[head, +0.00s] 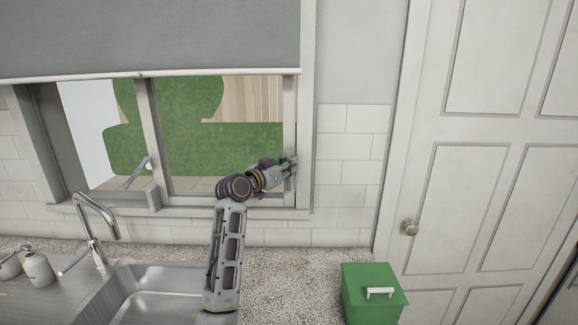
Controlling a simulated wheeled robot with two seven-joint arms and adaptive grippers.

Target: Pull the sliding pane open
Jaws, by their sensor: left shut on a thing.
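The sliding pane (289,120) is the right-hand part of the window above the sink, with a pale frame and clear glass. My left gripper (288,170) is at the pane's right upright, low down beside the window jamb. It is shut on the pane's edge or a handle there; the fingers hide which. My left arm rises from the counter side in front of the window. Lawn and a wooden fence show through the glass. My right gripper is not in view.
A grey blind (150,38) covers the window's top. A steel sink (150,295) and tap (95,215) are at lower left, with dispensers (38,270) beside them. A green lidded bin (372,295) stands at lower right, near a white door (480,160).

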